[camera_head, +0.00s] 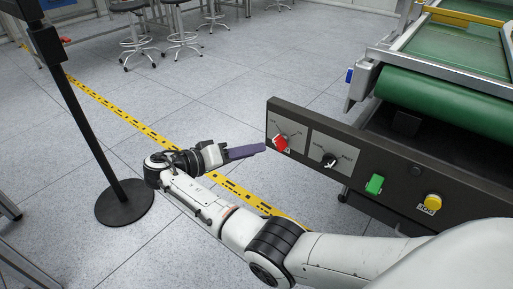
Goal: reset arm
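My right arm comes in from the lower right and bends back at its wrist. No object shows at the fingertips. My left gripper is not in view.
The panel carries a red switch (281,144), a black knob (330,160), a green button (374,184) and a yellow button (432,203). A green conveyor (440,103) lies behind it. A black post base (125,203) stands left.

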